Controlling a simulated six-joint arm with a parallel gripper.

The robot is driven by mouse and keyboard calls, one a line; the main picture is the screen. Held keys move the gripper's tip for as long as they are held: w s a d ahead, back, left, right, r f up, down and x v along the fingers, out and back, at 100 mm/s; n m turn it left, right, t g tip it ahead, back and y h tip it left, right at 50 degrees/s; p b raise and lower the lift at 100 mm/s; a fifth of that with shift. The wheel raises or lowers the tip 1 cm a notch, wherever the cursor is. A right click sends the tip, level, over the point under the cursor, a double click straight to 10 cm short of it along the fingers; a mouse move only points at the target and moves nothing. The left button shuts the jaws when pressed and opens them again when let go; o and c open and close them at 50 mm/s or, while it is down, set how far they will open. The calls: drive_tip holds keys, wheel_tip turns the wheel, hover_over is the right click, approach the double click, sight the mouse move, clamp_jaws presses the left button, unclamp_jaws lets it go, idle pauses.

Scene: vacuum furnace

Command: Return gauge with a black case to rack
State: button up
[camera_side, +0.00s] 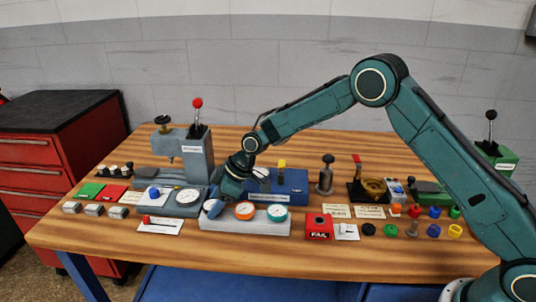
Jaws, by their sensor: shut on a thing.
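My gripper (214,201) points down at the left end of the pale grey rack (240,226). It is shut on a small round gauge (211,208), which is mostly covered by the gripper. Its case colour is hard to make out, and I cannot tell whether it touches the rack. An orange-cased gauge (244,210) and a teal-cased gauge (277,213) sit in the rack to the right, white faces up. Another white-faced dial (187,197) with a thin dark rim is on the grey station left of my gripper.
A grey press with a red-knobbed lever (197,104) stands behind left. A blue box (290,186) is behind the rack. A red FAIL block (319,226) lies right of the rack, with several coloured caps beyond.

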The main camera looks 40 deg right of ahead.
drive_tip(key=shift+f, duration=0.2)
idle(0.7)
drive_tip(key=o, duration=1.5)
drive_tip(key=shift+r, duration=0.1)
drive_tip(key=shift+r, duration=2.9)
